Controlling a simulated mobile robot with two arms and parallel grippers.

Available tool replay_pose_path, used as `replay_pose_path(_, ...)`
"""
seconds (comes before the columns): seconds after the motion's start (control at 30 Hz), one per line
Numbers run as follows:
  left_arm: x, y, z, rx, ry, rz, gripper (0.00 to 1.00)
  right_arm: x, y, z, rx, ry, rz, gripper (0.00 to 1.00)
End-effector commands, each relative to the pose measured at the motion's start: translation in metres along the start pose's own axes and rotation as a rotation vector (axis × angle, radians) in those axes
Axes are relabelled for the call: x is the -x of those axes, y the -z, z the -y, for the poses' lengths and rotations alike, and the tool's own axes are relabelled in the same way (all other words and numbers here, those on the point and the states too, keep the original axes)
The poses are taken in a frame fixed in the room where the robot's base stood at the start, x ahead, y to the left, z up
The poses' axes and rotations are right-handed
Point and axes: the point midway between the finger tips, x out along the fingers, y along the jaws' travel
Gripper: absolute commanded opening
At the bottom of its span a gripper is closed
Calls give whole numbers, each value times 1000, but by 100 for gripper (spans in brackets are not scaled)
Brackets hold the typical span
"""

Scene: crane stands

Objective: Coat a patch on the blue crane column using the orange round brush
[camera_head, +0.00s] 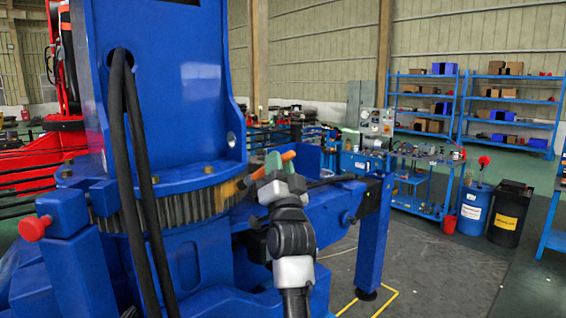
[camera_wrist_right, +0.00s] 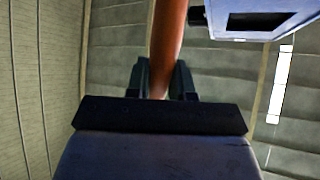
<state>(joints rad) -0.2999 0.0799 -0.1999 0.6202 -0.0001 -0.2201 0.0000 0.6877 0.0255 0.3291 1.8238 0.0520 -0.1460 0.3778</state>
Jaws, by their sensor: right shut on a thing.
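The blue crane column (camera_head: 196,130) rises at the left of the head view, with a paler rectangular area on its face. It stands above a toothed ring with a tan stretch near my gripper. My right gripper (camera_head: 274,168) is right of the column, shut on the orange round brush (camera_head: 288,156). The brush's orange handle slants through the fingers. In the right wrist view the handle (camera_wrist_right: 167,45) stands between the dark fingers (camera_wrist_right: 162,80). The bristles cannot be made out, nor whether they touch anything. My left gripper is not in view.
Black hoses (camera_head: 133,150) hang down the column's front. A blue outrigger leg (camera_head: 374,232) stands to the right of my arm. Blue shelves (camera_head: 472,100), a blue drum (camera_head: 474,208) and a black bin (camera_head: 508,212) stand farther back. Floor between is open.

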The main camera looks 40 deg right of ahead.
Motion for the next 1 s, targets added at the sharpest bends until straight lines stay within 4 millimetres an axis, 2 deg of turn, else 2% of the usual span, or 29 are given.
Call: replay_pose_path(1.0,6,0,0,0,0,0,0,34,0,49,-4,1,4,0)
